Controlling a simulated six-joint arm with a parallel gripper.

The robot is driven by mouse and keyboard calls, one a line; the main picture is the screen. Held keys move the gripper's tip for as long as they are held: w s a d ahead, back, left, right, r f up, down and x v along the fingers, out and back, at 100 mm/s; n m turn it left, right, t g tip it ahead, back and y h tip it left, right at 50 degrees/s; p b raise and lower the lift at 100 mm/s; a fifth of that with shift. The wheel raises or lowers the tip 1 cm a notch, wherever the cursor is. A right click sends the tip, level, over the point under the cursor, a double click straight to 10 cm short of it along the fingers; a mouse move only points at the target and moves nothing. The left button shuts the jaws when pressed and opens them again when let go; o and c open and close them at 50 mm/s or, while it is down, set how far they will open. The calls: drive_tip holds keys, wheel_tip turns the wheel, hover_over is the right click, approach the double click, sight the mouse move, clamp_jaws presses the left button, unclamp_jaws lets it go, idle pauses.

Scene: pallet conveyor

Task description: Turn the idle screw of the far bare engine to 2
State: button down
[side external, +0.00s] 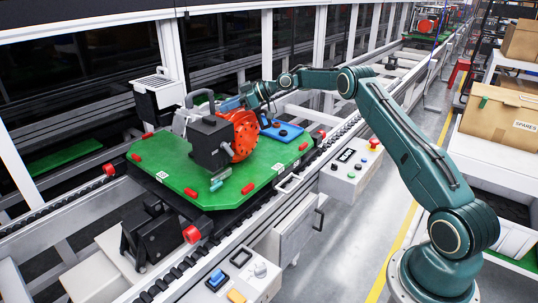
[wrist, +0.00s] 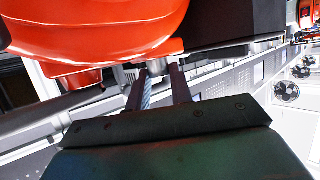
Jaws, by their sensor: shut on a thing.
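An engine with an orange-red round housing (side external: 240,135) and a black block (side external: 207,140) stands on the green pallet (side external: 170,180). My gripper (side external: 246,100) reaches down behind the housing at its upper right. In the wrist view the glossy red housing (wrist: 100,30) fills the upper left. The two dark fingers of my gripper (wrist: 160,80) are below its edge, shut on a small silvery part (wrist: 146,74) that looks like the idle screw. Its marking cannot be read. Another orange engine (side external: 427,25) stands far down the line, small in view.
A blue fixture (side external: 283,131) lies on the pallet right of the housing. Small grey-teal cylinders (side external: 220,179) lie in front. Red bumpers line the pallet edge. A control box (side external: 352,165) stands beside the conveyor; cardboard boxes (side external: 500,115) are at right.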

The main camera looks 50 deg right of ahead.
drive_tip(key=c, duration=1.2)
unclamp_jaws()
drive_tip(key=shift+c, duration=0.2)
drive_tip(key=v, duration=1.3)
drive_tip(key=shift+s+d, duration=0.2)
drive_tip(key=shift+s, duration=0.1)
